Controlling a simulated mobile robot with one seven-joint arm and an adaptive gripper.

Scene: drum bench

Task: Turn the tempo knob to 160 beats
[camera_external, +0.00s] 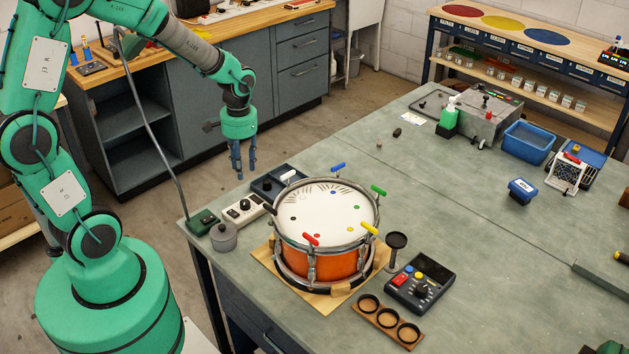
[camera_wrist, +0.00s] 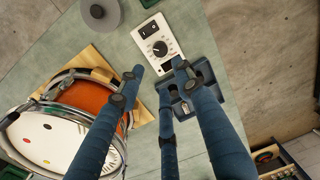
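A white box (camera_external: 240,210) with a round black knob sits at the bench's left edge, left of the drum. In the wrist view its knob (camera_wrist: 160,48) has marks around it; I cannot read a tempo value or where it points. A black control box (camera_external: 420,289), right of the drum, also carries a dark knob (camera_external: 421,290) beside coloured buttons. No label shows which knob is for tempo. My gripper (camera_external: 243,174) hangs fingers down behind the white box, apart from it. In the wrist view its blue fingers (camera_wrist: 157,70) are spread and empty, with the white box between and beyond the tips.
The orange drum (camera_external: 316,262) with coloured lugs stands on a wooden board. A grey lidded pot (camera_external: 224,238) and a dark tray (camera_external: 270,185) flank the white box. A dark cup on a stem (camera_external: 396,242) stands right of the drum. The middle bench is mostly clear.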

